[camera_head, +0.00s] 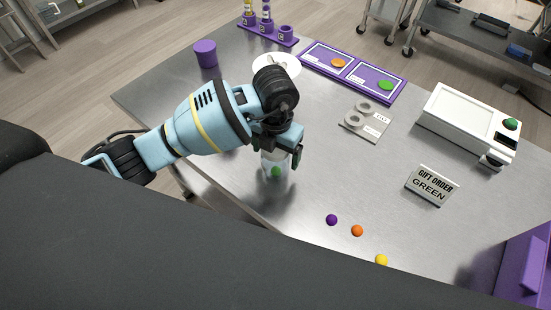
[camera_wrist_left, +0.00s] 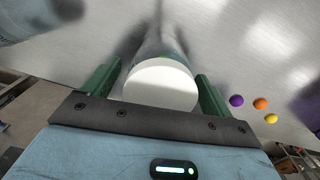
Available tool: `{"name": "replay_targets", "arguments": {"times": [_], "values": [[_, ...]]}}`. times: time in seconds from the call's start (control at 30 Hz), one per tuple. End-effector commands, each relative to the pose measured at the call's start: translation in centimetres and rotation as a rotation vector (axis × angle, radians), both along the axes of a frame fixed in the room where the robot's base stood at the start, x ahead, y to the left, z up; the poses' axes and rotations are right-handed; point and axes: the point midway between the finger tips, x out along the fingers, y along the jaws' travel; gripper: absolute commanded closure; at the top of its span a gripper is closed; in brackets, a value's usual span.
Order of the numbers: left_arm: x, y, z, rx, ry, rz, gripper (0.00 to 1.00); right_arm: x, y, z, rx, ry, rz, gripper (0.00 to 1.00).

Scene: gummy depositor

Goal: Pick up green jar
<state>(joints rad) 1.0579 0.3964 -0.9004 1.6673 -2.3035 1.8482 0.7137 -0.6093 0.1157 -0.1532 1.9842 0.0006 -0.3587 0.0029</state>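The jar (camera_head: 271,167) is clear with something green at its middle, and stands on the steel table. In the left wrist view its round white lid (camera_wrist_left: 162,84) lies between the two green fingers of my left gripper (camera_wrist_left: 158,86). The fingers are spread wide, one on each side of the jar, and I see no clear grip on it. In the head view my left gripper (camera_head: 277,152) hangs over the jar from above and hides its top. My right gripper is not in view.
Purple, orange and yellow balls (camera_head: 357,230) lie right of the jar. A "GIFT ORDER GREEN" sign (camera_head: 432,185) stands farther right, near a white machine (camera_head: 467,122). Behind are a purple two-panel mat (camera_head: 354,72), a grey two-ring holder (camera_head: 366,121) and a purple cup (camera_head: 206,53).

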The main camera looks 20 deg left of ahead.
Motion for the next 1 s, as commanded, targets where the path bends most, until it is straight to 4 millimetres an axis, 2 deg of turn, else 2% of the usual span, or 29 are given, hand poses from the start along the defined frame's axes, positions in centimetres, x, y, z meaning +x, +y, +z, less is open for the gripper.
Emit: {"name": "replay_targets", "arguments": {"times": [0.03,0.3,0.37,0.67,1.0], "values": [[0.0,0.0,0.0,0.000,0.000,0.000,0.21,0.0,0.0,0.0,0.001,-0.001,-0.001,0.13],[0.0,0.0,0.0,0.000,0.000,0.000,0.56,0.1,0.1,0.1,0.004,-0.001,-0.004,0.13],[0.0,0.0,0.1,0.000,-0.001,0.000,0.62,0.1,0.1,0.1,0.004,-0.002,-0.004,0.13],[0.1,0.0,0.3,0.000,-0.002,0.001,0.62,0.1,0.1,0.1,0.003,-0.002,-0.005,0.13],[0.1,0.0,3.0,0.001,-0.002,0.000,0.62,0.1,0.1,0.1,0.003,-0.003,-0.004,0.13]]}}
